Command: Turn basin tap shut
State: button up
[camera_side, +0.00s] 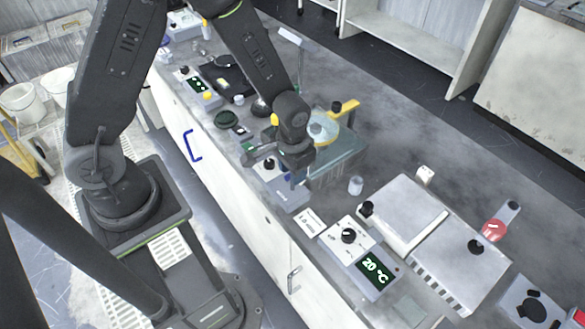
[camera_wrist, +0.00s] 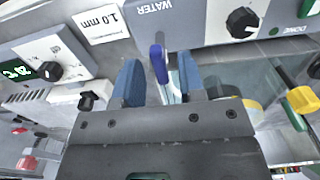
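The panel carries a black knob (camera_wrist: 242,22). My gripper (camera_wrist: 160,75) is open, with one blue-grey finger on each side of the lever and gaps showing between. I cannot tell how deep the lever sits between the fingers. In the side view my gripper (camera_side: 290,176) hangs over the front edge of the bench, by the clear basin (camera_side: 345,158). There my wrist hides most of the tap.
A 20 °C display box (camera_side: 374,270) and a white box with a black knob (camera_side: 408,213) are to the right. A small clear cup (camera_side: 356,185) stands beside the basin. The bench top behind is mostly clear.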

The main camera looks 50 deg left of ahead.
notch_tip(320, 180, up, 14)
dwell(0.7)
jog(key=s+a+r+t, duration=0.4)
jog(key=s+r+t, duration=0.1)
jog(key=s+r, duration=0.8)
jog(key=shift+t, duration=0.3)
dwell(0.5)
